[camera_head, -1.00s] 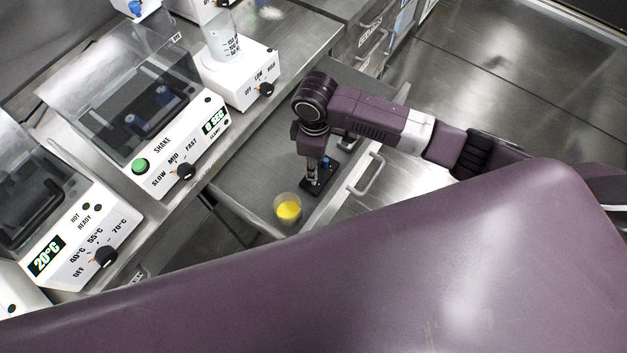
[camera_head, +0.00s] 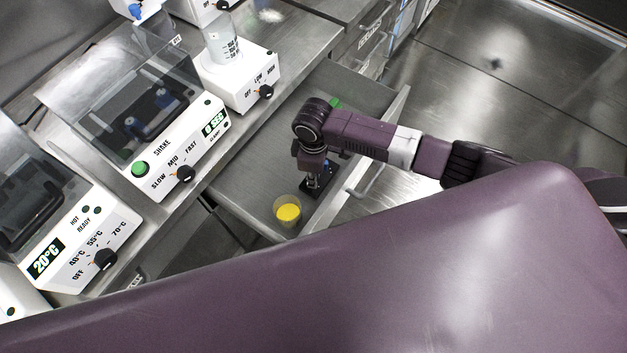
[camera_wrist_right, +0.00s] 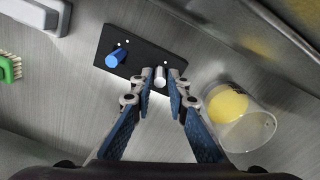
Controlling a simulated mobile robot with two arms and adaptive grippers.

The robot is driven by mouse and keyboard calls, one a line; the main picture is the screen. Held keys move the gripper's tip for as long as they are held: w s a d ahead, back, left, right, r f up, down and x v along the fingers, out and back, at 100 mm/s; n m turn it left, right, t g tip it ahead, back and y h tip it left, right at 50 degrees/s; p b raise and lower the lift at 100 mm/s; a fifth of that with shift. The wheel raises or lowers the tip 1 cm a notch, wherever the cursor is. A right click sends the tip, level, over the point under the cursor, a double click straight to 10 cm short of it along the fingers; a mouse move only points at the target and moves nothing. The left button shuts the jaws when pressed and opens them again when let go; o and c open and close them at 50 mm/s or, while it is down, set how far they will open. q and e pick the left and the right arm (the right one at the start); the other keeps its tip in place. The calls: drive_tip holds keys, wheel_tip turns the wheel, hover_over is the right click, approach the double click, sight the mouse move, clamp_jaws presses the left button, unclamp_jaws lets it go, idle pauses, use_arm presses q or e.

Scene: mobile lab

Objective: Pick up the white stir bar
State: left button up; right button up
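The white stir bar (camera_wrist_right: 160,76) stands at the near edge of a small black holder (camera_wrist_right: 146,43) in the right wrist view. My right gripper (camera_wrist_right: 160,82) is open, its two fingertips on either side of the stir bar with small gaps. A blue stir bar (camera_wrist_right: 115,59) lies in the same holder to the left. In the head view my right gripper (camera_head: 314,182) points down over the black holder (camera_head: 328,186) in the open drawer, and the white stir bar cannot be made out there. My left gripper is not in view.
A green brush (camera_wrist_right: 9,68) lies far left there. White lab devices (camera_head: 190,155) line the bench.

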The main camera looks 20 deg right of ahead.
clamp_jaws()
